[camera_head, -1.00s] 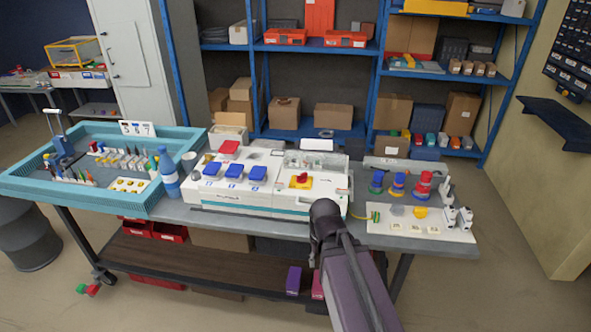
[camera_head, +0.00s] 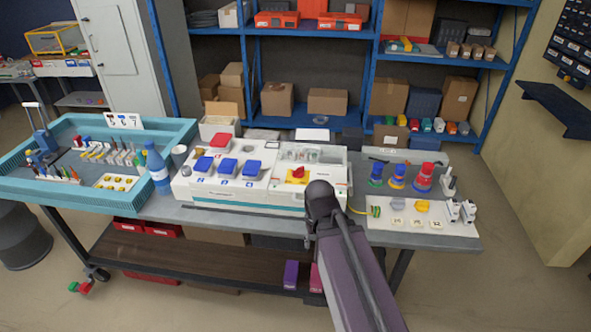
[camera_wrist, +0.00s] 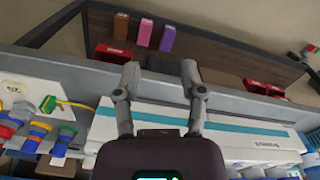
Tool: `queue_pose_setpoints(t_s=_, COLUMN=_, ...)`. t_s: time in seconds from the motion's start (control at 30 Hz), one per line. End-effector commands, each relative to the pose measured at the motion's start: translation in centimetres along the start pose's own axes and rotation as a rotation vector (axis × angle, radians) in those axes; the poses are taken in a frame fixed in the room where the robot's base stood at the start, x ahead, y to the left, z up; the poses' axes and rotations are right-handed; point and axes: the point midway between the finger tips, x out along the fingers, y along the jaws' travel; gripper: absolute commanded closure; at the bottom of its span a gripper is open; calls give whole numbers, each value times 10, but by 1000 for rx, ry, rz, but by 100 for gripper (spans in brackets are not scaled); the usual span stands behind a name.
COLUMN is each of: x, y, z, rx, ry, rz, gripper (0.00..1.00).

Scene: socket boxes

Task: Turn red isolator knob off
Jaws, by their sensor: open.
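The red isolator knob (camera_head: 297,173) sits on a yellow plate on the right part of the white socket box (camera_head: 250,205), in the head view. Its exact turn angle is too small to tell. My gripper shows in the wrist view (camera_wrist: 159,76), with two grey fingers spread apart and nothing between them. In the head view my arm's dark end is just in front and to the right of the knob, and the fingers are hidden there. The wrist view shows the box's front side (camera_wrist: 240,140) upside down below the fingers; the knob is not visible in it.
Blue socket covers (camera_head: 227,167) and a red one (camera_head: 221,140) stand left of the knob. A blue bottle (camera_head: 157,168) and teal tray (camera_head: 110,200) are farther left. A white board (camera_head: 425,218) and coloured plugs (camera_head: 397,177) lie right. Blue shelves (camera_head: 310,122) stand behind.

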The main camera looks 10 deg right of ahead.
Motion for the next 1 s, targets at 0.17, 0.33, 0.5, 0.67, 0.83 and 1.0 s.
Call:
queue_pose_setpoints(t_s=0.17, x=-9, y=0, z=-12, rx=35, ry=0, rz=0, gripper=47)
queue_pose_setpoints(t_s=0.33, x=-30, y=3, z=-44, rx=143, ry=0, rz=0, gripper=47)
queue_pose_setpoints(t_s=0.5, x=-61, y=2, z=-92, rx=314, ry=0, rz=0, gripper=47)
queue_pose_setpoints(t_s=0.67, x=-94, y=1, z=-145, rx=508, ry=0, rz=-1, gripper=47)
queue_pose_setpoints(t_s=0.83, x=-127, y=0, z=-200, rx=718, ry=0, rz=-1, gripper=47)
queue_pose_setpoints(t_s=1.0, x=-156, y=-2, z=-248, rx=907, ry=0, rz=-1, gripper=47)
